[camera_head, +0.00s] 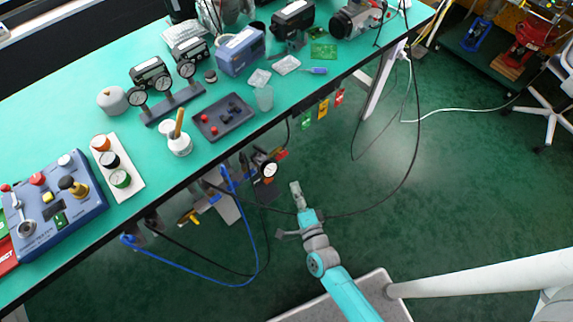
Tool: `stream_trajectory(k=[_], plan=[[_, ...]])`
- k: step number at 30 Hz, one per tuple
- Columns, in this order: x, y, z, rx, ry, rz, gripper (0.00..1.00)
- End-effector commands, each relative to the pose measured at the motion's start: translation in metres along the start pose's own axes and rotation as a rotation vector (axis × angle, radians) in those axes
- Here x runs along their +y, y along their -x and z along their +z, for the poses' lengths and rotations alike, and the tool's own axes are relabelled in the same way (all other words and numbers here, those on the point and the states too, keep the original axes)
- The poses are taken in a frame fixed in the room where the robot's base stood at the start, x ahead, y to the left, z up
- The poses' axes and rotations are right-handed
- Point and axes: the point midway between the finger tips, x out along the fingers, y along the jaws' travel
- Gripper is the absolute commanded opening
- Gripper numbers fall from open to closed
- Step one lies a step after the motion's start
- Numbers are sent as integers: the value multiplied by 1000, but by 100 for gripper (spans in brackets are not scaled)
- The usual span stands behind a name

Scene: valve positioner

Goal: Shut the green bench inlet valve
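The bench has a green top (215,165) and runs diagonally across the left and upper view. Below its front edge hang fittings with a dial gauge (269,170), blue and black hoses and a small yellow handle (188,217). I cannot tell which fitting is the inlet valve, or whether it is open or shut; the bench edge hides part of them. My gripper (296,188) is over the floor in front of the bench, to the right of the fittings and apart from them. It looks small and pale, and its finger opening cannot be made out.
A blue hose (215,283) loops below.

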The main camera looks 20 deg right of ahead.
Motion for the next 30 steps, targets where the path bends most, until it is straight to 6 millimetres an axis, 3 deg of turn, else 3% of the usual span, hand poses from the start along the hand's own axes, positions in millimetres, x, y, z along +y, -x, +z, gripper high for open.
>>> stream_trajectory(k=[10,22,30], plan=[[2,-32,2,9,-61,-7,35],[1,-100,2,8,-60,-8,35],[2,-121,2,7,-58,-6,35]])
